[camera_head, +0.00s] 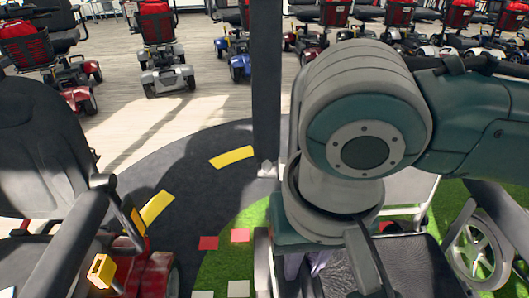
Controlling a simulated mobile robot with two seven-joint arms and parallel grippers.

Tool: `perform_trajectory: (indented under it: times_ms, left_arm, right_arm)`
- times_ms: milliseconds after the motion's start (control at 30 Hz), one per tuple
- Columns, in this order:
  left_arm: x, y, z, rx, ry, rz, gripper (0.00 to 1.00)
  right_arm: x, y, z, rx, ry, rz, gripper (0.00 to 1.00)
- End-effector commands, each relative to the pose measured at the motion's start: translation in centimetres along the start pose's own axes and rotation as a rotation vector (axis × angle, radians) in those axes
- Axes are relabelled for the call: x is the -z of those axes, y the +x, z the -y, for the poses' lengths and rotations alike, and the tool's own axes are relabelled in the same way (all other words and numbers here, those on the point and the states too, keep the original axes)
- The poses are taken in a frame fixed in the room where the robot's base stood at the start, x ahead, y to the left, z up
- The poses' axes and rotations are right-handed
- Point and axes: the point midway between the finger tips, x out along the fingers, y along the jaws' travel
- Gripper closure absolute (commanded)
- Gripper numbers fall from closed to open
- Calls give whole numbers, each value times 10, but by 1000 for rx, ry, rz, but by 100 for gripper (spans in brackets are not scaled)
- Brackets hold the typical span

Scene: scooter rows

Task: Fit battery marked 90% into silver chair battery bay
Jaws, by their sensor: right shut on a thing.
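My right gripper (306,264) is low in the centre of the head view, beneath my large teal and white wrist. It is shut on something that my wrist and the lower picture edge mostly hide. I cannot make out a 90% mark or a battery's shape there. A chair with a silver frame and dark seat (425,268) stands below and to the right, with a grey spoked wheel (480,252). My gripper is above or beside this chair; contact cannot be told. Its battery bay cannot be made out. My left gripper is out of view.
A red scooter with a black seat (38,150) and yellow-edged part (101,270) fills the left. A dark post (266,90) rises at the centre. Several scooters stand at the back. Dark floor with yellow marks (232,157) lies open between.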

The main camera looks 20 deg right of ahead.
Motion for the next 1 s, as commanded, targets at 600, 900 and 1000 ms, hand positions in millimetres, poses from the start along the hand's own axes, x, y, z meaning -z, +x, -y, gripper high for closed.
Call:
perform_trajectory:
  times_ms: [600, 900, 1000]
  left_arm:
    - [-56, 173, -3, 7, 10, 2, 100]
    - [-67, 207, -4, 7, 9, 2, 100]
    - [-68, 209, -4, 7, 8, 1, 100]
  right_arm:
    - [-7, 197, 17, -18, 42, -20, 100]
    - [-8, 237, 22, -24, 51, -28, 100]
    - [-8, 240, 22, -24, 52, -28, 100]
